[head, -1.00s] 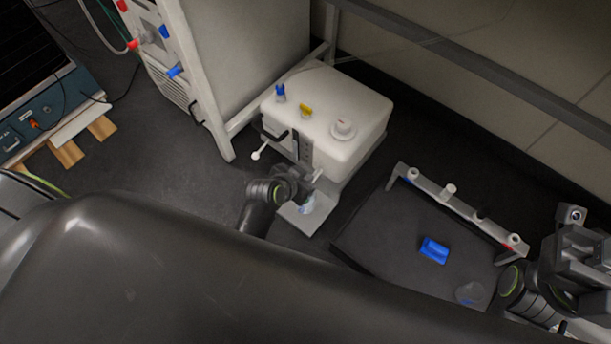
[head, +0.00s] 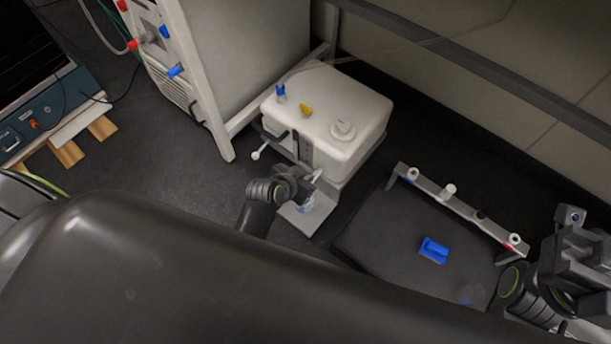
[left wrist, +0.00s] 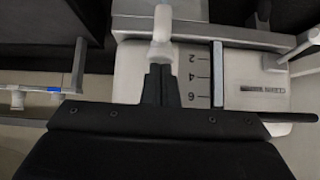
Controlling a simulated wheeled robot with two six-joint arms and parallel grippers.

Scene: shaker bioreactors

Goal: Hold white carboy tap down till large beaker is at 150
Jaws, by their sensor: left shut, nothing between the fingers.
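The white carboy (head: 350,105) stands on a raised stand, with a level scale on its front that shows 2, 4 and 6 in the left wrist view. Its white tap (left wrist: 161,32) is just beyond my left gripper's fingertips (left wrist: 160,72); they look close to or against it. That gripper is shut with nothing between its fingers. In the head view it is at the carboy's front, by the tap (head: 317,175). The large beaker (head: 305,206) stands below, partly hidden by my gripper; its level cannot be read. My right gripper (head: 572,245) is at the lower right, its fingers unclear.
A grey plate (head: 322,216) lies under the beaker. To the right, a dark platform (head: 385,225) holds a blue block (head: 434,250), a clear vessel (head: 471,293) and a rail with white fittings (head: 465,212). A white cabinet (head: 245,60) stands behind at left.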

